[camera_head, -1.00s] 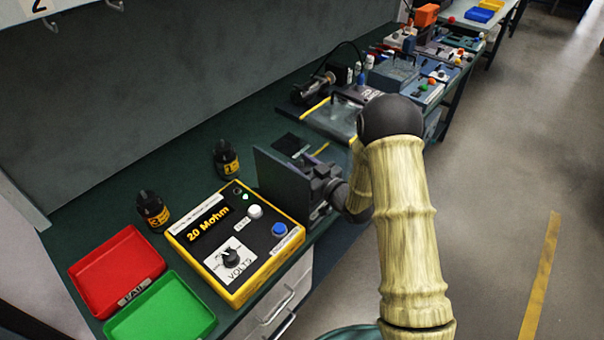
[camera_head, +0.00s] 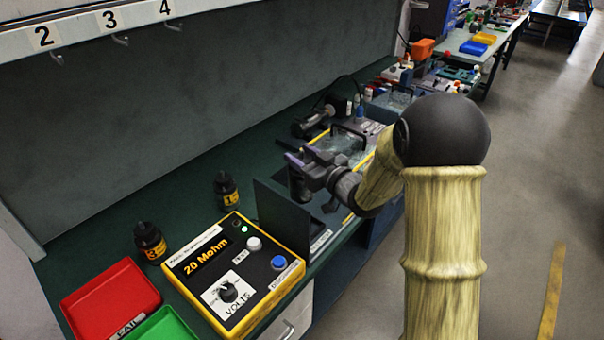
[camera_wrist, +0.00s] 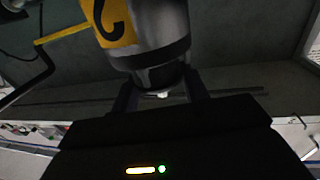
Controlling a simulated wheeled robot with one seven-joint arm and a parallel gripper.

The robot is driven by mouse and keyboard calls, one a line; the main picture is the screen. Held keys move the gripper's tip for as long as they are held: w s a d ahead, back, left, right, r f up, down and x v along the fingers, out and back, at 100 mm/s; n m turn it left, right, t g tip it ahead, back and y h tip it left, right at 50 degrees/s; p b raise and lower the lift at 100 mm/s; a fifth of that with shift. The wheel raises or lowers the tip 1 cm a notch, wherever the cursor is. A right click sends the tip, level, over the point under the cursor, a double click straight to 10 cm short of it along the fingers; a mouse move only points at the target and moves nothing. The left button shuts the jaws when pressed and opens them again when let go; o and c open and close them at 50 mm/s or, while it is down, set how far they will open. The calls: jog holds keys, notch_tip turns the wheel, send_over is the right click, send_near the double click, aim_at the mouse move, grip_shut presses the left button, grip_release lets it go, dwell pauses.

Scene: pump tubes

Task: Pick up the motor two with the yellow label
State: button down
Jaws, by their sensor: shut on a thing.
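Motor two (camera_wrist: 145,30) fills the top of the wrist view, a grey and dark cylinder with a yellow label bearing a black 2. My gripper (camera_wrist: 161,93) is shut on its narrow dark end, one finger on each side. In the head view my gripper (camera_head: 297,163) is above the bench beside the dark upright panel, with a dark cylinder (camera_head: 299,187) at its fingers; the label does not show there. Two similar black motors with yellow labels stand upright on the bench, one marked 1 (camera_head: 227,190) and one marked 3 (camera_head: 150,243).
The yellow-edged meter box (camera_head: 234,272) reads 20 Mohm in front of the upright panel (camera_head: 279,222). A red tray (camera_head: 110,298) and a green tray (camera_head: 165,326) lie at front left. A clear-topped fixture (camera_head: 342,146) and a dark device (camera_head: 312,122) are behind my gripper.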

jog(key=shift+r, duration=2.2)
